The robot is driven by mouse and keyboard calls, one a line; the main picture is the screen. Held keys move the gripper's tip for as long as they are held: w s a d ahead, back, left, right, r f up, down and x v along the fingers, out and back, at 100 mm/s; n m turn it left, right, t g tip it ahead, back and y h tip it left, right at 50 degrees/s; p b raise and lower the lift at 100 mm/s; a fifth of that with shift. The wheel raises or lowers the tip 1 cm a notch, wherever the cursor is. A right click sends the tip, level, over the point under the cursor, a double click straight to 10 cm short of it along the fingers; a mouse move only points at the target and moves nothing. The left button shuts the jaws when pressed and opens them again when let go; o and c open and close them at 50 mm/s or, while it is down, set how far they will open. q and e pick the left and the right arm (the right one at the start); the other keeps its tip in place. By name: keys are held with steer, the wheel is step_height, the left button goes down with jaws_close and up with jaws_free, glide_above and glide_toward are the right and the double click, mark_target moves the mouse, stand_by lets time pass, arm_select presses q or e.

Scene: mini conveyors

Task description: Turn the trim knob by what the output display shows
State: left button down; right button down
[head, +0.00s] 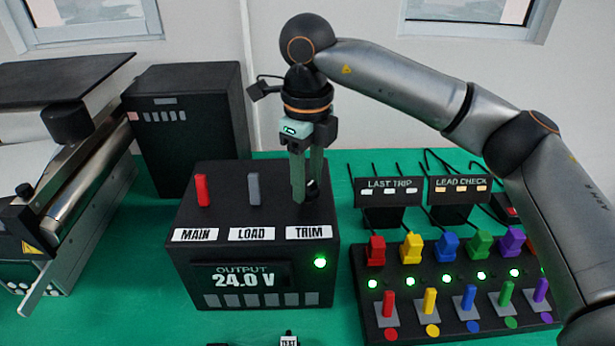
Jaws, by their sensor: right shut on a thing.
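A black power box (182,262) stands at the middle of the green table. Its output display (243,277) reads 24.0 V, and a green light (320,263) is lit beside it. On its top are a red MAIN switch (202,190) and a grey LOAD switch (253,188). A TRIM label (309,232) marks the right position. My right gripper (305,192) points down there, shut on the trim knob (311,190), which is mostly hidden between the fingers. My left gripper is not in view.
To the right stands a black panel (362,262) with coloured plugs and levers, lit green lights, and LAST TRIP (389,185) and LEAD CHECK (460,185) signs behind. A conveyor (75,185) and tall black cabinet (190,130) stand left. A small TEST piece (288,340) is at the front.

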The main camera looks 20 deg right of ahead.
mark_target(307, 186)
steer(key=shift+r, duration=0.1)
steer(key=shift+c, duration=1.8)
jaws_free()
step_height(307, 186, up, 12)
steer(key=p, duration=0.1)
steer(key=shift+r, duration=0.2)
